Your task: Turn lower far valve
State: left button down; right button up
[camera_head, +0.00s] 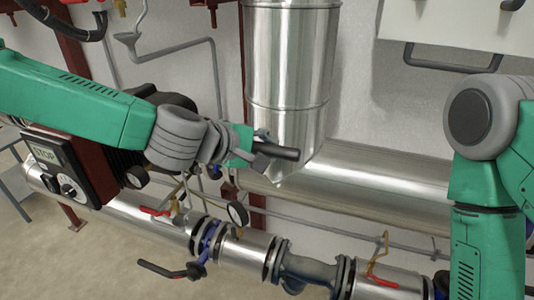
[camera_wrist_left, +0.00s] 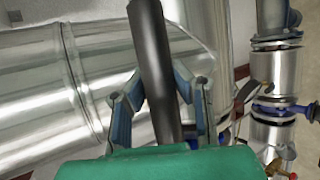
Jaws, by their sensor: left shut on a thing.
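My left gripper (camera_head: 264,147) reaches in from the left, in front of the large upright silver pipe in the head view. It is shut on a black lever handle (camera_head: 284,153). In the left wrist view the black handle (camera_wrist_left: 154,65) runs between the two grey-blue fingers (camera_wrist_left: 161,105) and sticks out past them. The valve body at the base of this handle is hidden, so I cannot tell which way it is turned. My right arm is at the right edge of the head view, and its gripper is out of view.
A thick silver pipe (camera_head: 365,178) runs along the wall behind. A box marked STOP (camera_head: 58,165) stands at left.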

pick_arm(q)
jog(key=shift+w+r, duration=0.25)
jog(key=shift+r, duration=0.15)
jog(key=c, duration=1.3)
grip_release()
jog(key=shift+c, duration=0.2)
jog(key=shift+s+a+f, duration=0.1)
jog(key=shift+f, duration=0.05)
jog(key=v, duration=1.2)
jog(key=shift+f, duration=0.1)
